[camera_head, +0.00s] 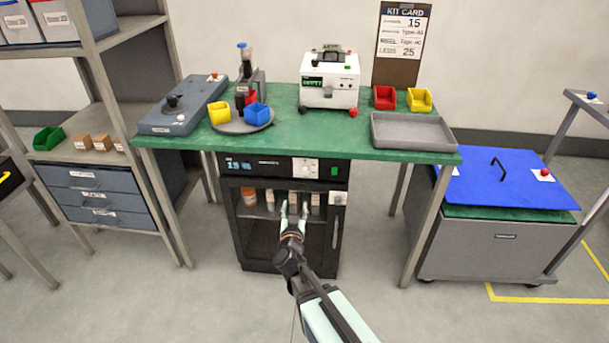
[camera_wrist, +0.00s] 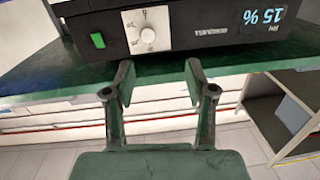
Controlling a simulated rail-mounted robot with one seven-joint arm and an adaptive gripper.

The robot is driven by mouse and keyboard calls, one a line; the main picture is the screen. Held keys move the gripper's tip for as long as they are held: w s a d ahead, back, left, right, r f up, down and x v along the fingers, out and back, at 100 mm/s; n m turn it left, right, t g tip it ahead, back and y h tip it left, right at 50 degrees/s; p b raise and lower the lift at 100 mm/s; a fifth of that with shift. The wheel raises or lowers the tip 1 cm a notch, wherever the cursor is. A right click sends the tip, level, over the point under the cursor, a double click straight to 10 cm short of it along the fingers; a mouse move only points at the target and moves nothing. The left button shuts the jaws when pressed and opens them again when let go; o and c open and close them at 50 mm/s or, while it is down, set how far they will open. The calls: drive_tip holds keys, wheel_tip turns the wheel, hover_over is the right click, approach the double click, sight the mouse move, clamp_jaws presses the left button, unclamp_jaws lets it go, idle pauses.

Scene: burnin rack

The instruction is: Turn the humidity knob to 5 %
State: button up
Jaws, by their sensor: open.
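The humidity knob (camera_head: 306,168) is a small round white knob on a white plate on the black front panel of the cabinet under the green table. It also shows in the wrist view (camera_wrist: 147,35), where the picture is upside down. The display (camera_head: 238,163) at the panel's left end shows 15; in the wrist view the display (camera_wrist: 264,17) reads RH 15 %. My gripper (camera_head: 293,208) is open and empty, in front of the cabinet's glass door and below the knob in the head view. In the wrist view, its fingers (camera_wrist: 158,76) are apart and clear of the knob.
A green button (camera_head: 334,171) sits right of the knob. Below, the dark cabinet (camera_head: 243,244) holds several small containers behind its door, with a vertical handle (camera_head: 335,233) at right. The green tabletop (camera_head: 290,130) overhangs the panel. The floor in front is clear.

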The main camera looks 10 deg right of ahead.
sight(305, 173)
drive_tip(key=shift+h, duration=0.6)
drive_tip(key=x, duration=0.5)
drive_tip(key=d+x, duration=0.1)
drive_tip(key=x, duration=0.5)
drive_tip(key=r+p+x, duration=0.1)
drive_tip(key=x, duration=0.5)
drive_tip(key=shift+d+r, duration=0.1)
drive_tip(key=shift+d, duration=0.15)
clamp_jaws()
